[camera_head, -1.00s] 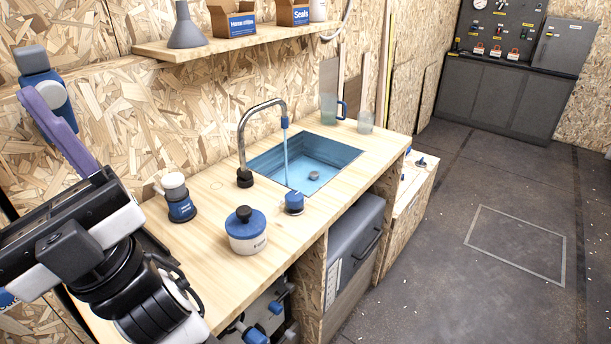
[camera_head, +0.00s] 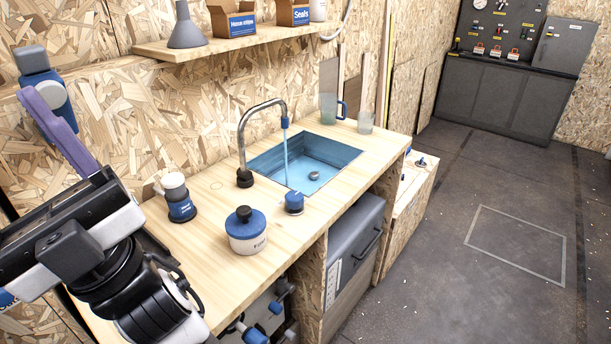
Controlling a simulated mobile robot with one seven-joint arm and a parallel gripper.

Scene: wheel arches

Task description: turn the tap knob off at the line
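The tap knob (camera_head: 293,202) is a small blue knob on the wooden worktop, at the near edge of the sink. Its line is too small to make out. The curved metal tap (camera_head: 246,124) stands at the sink's left, and a blue stream of water (camera_head: 286,152) falls from its blue tip into the blue sink (camera_head: 330,151). My gripper (camera_head: 55,125) is at the far left with my arm, well away from the knob. A long purple part points up and left from it. Its fingertips do not show clearly, and I see nothing held.
A blue-lidded white jar (camera_head: 246,232) stands just left of the knob, in front of the sink. A blue-and-white container (camera_head: 178,197) stands farther left. A jug (camera_head: 331,103) and a glass (camera_head: 365,122) are behind the sink. A shelf (camera_head: 215,44) hangs above.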

